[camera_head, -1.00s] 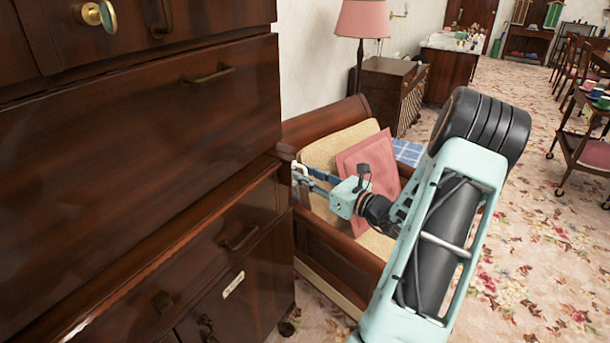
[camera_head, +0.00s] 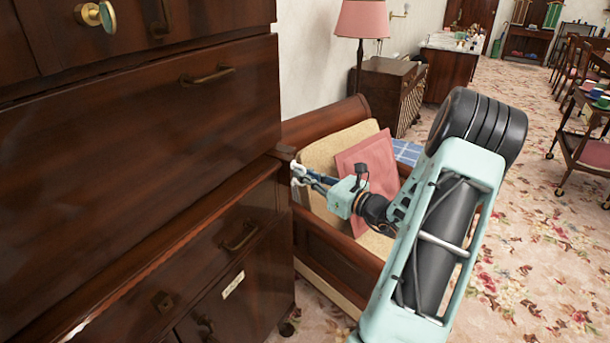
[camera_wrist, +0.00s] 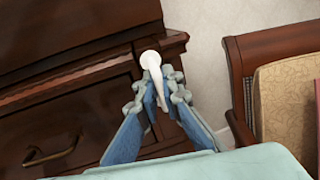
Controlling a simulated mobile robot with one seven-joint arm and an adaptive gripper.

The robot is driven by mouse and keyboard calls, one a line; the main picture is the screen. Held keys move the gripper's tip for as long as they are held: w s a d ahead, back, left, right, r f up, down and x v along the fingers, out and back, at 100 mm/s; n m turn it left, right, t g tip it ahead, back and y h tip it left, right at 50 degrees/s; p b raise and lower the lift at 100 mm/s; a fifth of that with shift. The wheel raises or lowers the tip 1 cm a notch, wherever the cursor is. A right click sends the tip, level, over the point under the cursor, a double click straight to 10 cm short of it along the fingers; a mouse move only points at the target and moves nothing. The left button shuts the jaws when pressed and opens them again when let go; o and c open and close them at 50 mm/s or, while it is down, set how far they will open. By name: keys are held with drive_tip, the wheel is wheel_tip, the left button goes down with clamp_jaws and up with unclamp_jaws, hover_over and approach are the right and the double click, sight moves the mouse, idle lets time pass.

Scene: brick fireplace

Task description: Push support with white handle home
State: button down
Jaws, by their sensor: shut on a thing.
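The white handle (camera_wrist: 150,62) has a round knob and a pale stem that runs down between the finger pads in the wrist view. My gripper (camera_wrist: 157,92) is shut on this handle, with its blue fingers on either side of the stem. In the head view my gripper (camera_head: 298,173) is at the right front corner of the dark wooden bureau (camera_head: 130,150), just below its upper section. The support behind the handle is dark wood like the bureau, and I cannot tell how far it sticks out.
A wooden-framed seat (camera_head: 335,250) with beige cushions and a pink cushion (camera_head: 368,170) stands right beside the bureau, under my arm. A pink lamp (camera_head: 362,20) and a low cabinet (camera_head: 385,85) are behind it. Flowered carpet (camera_head: 540,250) lies open at the right.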

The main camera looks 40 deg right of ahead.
sight(291, 170)
drive_tip(key=w, duration=0.1)
drive_tip(key=w+a, duration=0.1)
drive_tip(key=w, duration=0.1)
drive_tip(key=shift+w+a, duration=0.3)
drive_tip(key=shift+w, duration=0.1)
drive_tip(key=shift+r, duration=0.1)
drive_tip(key=c, duration=2.1)
unclamp_jaws()
drive_tip(key=shift+w, duration=0.1)
drive_tip(key=s+d, duration=0.1)
drive_tip(key=s, duration=0.7)
drive_tip(key=shift+d, duration=0.25)
